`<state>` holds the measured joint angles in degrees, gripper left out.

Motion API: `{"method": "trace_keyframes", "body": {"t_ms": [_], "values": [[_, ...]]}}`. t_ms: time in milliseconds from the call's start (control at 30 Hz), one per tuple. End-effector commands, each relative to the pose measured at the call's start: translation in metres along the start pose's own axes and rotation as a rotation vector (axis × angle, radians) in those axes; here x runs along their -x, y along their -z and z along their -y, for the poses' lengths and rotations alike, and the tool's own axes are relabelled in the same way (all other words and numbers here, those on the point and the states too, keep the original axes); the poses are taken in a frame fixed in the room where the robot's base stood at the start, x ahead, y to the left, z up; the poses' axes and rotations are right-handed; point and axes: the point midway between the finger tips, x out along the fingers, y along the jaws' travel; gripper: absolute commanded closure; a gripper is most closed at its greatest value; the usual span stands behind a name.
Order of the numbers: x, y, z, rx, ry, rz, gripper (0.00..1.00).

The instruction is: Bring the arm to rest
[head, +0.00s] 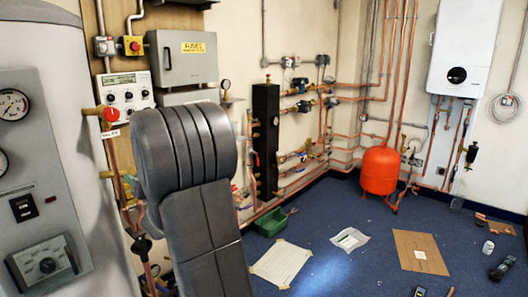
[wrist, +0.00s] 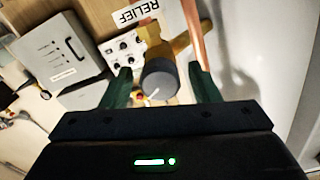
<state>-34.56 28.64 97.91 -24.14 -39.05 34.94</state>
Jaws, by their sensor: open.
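My gripper (wrist: 160,80) shows in the wrist view with its two dark green fingers apart. A round dark grey knob (wrist: 159,79) with a white mark sits between the fingers, with a gap on each side. The knob is on a brass valve (wrist: 182,42) beside a tag reading RELIEF (wrist: 140,10). In the head view my arm (head: 205,230) rises in the foreground, and my gripper is not visible there.
A grey tank (head: 50,100) with gauges stands close on the left. A control panel (head: 125,93) and grey box (head: 182,57) hang behind my arm. A red vessel (head: 380,171) stands farther right. Papers (head: 282,263), a green tray (head: 271,222) and tools lie on the blue floor.

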Motion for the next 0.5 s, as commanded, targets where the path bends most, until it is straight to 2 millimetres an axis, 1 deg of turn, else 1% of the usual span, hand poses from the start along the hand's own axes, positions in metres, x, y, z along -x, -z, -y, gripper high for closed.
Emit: {"method": "trace_keyframes", "body": {"t_ms": [500], "values": [[0.0001, 0.0003, 0.0015, 0.423, 0.001, 0.000, 0.44]]}}
